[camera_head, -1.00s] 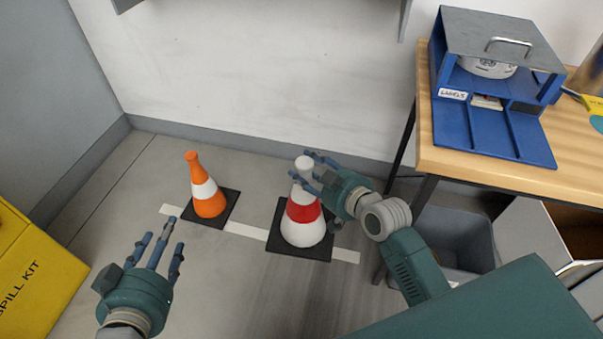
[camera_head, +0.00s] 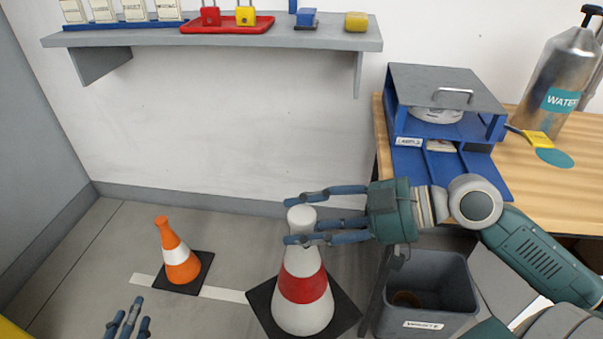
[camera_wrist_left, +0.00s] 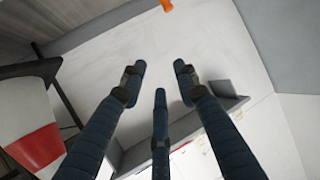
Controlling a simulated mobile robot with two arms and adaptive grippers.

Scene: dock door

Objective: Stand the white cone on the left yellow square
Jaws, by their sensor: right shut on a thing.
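The white cone (camera_head: 303,262) has a red band and a black square base. My right gripper (camera_head: 305,217) is shut on its neck near the top. The cone is upright and looks raised off the floor, nearer the camera than the orange cone. Part of it, with its red band (camera_wrist_left: 38,147), seems to show at the left of the left wrist view. My left gripper (camera_head: 128,312) is open and empty, low at the left of the head view. Its spread fingers (camera_wrist_left: 160,85) fill the left wrist view.
An orange cone (camera_head: 180,262) with a white band stands on the floor by a white line (camera_head: 222,294). A grey bin (camera_head: 430,300) is close right of the white cone. A wooden table (camera_head: 560,195) stands at right. A wall shelf (camera_head: 225,42) hangs above.

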